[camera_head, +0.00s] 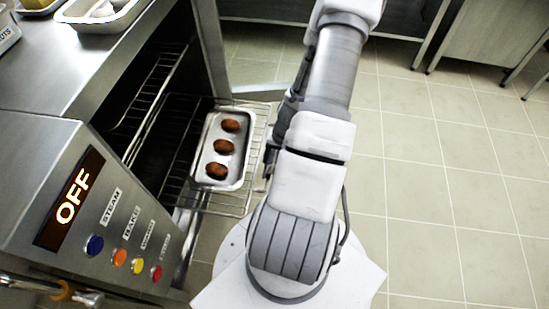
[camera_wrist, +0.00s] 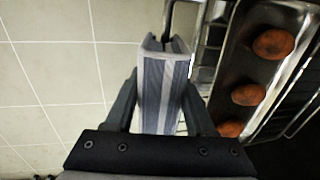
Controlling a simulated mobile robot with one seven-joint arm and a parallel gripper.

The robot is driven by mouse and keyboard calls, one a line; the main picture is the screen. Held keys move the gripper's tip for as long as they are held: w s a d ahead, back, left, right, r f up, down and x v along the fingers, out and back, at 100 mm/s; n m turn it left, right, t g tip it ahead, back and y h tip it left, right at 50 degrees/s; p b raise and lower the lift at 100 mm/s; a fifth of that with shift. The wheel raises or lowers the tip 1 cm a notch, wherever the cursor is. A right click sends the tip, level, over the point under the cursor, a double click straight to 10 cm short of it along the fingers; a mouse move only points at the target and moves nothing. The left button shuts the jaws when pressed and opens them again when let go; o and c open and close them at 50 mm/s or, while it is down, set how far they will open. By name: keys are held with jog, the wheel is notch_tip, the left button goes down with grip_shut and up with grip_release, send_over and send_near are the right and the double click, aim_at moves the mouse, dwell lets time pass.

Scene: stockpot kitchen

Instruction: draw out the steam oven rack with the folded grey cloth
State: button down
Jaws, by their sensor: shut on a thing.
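The steam oven rack (camera_head: 236,205) is a wire shelf that sticks partly out of the open oven. A metal tray (camera_head: 240,177) with three brown roundish food pieces rests on it. The rack's wires also show beside the tray in the wrist view. The folded grey cloth (camera_wrist: 153,88), with pale edges and a light stripe, stands between my fingers in the wrist view. My gripper (camera_wrist: 160,105) is shut on it, at the rack's outer edge. Whether the rack's front bar lies inside the fold is hidden. In the head view my arm hides most of the gripper and the cloth.
The oven's control panel (camera_head: 110,215) reads OFF above several coloured buttons. An open metal door (camera_head: 262,84) stands behind the rack. Trays sit on the steel counter (camera_head: 55,65) at upper left. Tiled floor (camera_head: 440,190) to the right is clear.

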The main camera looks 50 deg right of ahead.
jog(key=shift+s+d+r, duration=0.2)
jog(key=shift+s+r, duration=0.05)
jog(key=shift+r, duration=0.05)
jog(key=shift+r+p, duration=0.2)
jog(key=shift+p, duration=0.1)
dwell(0.4)
jog(key=shift+p+v, duration=1.7)
jog(key=shift+v, duration=0.65)
jog(key=shift+w+a, duration=0.1)
